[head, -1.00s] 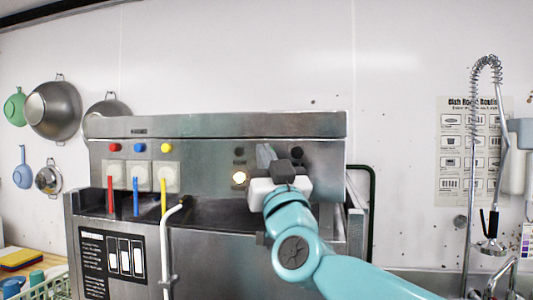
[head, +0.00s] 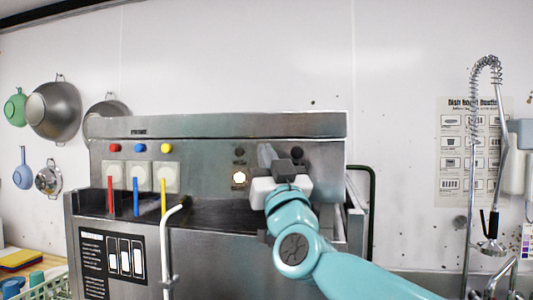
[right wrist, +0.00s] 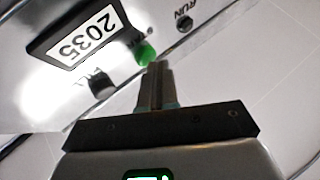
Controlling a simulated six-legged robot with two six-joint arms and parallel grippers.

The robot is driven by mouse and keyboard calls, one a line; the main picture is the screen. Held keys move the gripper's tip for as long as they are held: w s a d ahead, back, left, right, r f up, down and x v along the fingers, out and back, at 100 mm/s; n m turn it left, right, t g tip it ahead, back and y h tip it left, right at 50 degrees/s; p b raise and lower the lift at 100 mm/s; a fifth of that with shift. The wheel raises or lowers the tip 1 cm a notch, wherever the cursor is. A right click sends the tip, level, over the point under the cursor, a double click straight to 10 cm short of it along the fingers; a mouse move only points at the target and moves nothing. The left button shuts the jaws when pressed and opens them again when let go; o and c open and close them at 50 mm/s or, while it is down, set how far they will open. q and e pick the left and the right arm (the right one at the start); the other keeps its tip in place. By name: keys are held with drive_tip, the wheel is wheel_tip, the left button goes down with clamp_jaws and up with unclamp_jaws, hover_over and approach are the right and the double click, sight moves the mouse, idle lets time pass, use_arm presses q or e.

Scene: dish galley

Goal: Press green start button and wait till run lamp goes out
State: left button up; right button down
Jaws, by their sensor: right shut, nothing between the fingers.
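My right gripper (head: 265,152) is shut and empty at the control panel (head: 205,160) of the steel machine. In the right wrist view its closed fingertips (right wrist: 157,66) are at the lower edge of the green button (right wrist: 145,54); I cannot tell whether they press it. A dark round fitting (right wrist: 184,23) sits beside the RUN lettering there. In the head view a round lamp (head: 239,178) glows on the panel, left of my gripper; its label is too small to read. The green button is hidden behind my gripper in the head view. My left gripper is not in view.
A display reading 2035 (right wrist: 85,35) sits near the button. Red, blue and yellow levers (head: 136,193) and a white bent pipe (head: 166,240) stand left of my gripper. A spray hose (head: 472,150) hangs at the right. Pans (head: 53,110) hang at the left.

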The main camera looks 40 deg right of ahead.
drive_tip(key=shift+w+d, duration=0.1)
drive_tip(key=shift+d, duration=0.05)
idle(0.3)
drive_tip(key=shift+s+a, duration=0.55)
drive_tip(key=shift+a, duration=0.1)
drive_tip(key=shift+s+a, duration=1.6)
drive_tip(key=shift+a, duration=0.3)
drive_tip(key=shift+f, duration=0.1)
